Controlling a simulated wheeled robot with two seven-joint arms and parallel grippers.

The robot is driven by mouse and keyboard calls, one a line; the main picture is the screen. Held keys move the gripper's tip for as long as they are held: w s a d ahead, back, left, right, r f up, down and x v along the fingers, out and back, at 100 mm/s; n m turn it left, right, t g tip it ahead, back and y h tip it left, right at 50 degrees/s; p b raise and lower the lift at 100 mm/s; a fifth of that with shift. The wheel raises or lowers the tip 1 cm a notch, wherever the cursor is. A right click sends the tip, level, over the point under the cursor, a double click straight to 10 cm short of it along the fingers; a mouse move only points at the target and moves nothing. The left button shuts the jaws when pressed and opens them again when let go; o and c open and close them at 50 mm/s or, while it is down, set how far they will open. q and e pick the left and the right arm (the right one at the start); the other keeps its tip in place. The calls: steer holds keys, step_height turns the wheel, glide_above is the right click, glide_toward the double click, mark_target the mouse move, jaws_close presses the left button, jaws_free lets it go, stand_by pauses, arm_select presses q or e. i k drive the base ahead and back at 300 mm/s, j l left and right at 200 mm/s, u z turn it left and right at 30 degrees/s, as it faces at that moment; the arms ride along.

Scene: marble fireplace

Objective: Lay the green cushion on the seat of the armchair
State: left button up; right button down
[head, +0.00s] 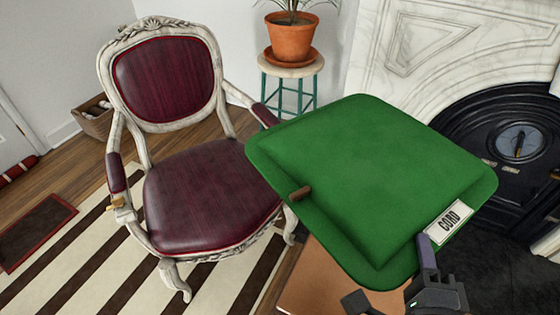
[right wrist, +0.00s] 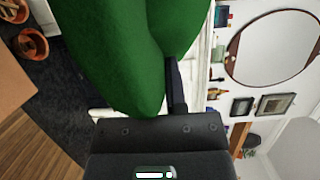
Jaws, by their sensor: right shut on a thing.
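The green cushion (head: 375,165) is held up in the air at the right of the head view, to the right of the armchair and apart from its seat. It has a white label reading CORD and a small brown peg-like piece. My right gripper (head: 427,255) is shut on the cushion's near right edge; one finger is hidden. In the right wrist view the cushion (right wrist: 105,50) bulges around the finger (right wrist: 174,85). The armchair (head: 165,115) has a pale carved frame and dark red upholstery. Its seat (head: 205,195) is bare. My left gripper is not in view.
A potted plant (head: 291,38) stands on a stool (head: 290,68) behind the chair and cushion. A marble fireplace (head: 455,55) is at the right. A brown flat surface (head: 318,285) lies below the cushion. A striped rug (head: 95,262) lies under the chair.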

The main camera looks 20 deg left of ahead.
mark_target(211, 186)
steer(key=j+z, duration=0.1)
steer(key=j, duration=0.35)
steer(key=k+j+z, duration=0.1)
steer(key=j, duration=0.35)
steer(key=k+j+z, duration=0.1)
steer(key=j, duration=0.35)
steer(key=k+j+z, duration=0.1)
steer(key=j, duration=0.35)
steer(key=k+j+z, duration=0.1)
steer(key=j, duration=0.3)
steer(key=k+j+z, duration=0.1)
steer(key=j, duration=0.35)
steer(key=i+j+z, duration=0.1)
steer(key=j, duration=0.25)
steer(key=i+j+z, duration=0.15)
steer(key=j, duration=0.25)
steer(key=i+j+z, duration=0.1)
steer(key=j, duration=0.25)
steer(key=i+j+z, duration=0.15)
steer(key=j, duration=0.25)
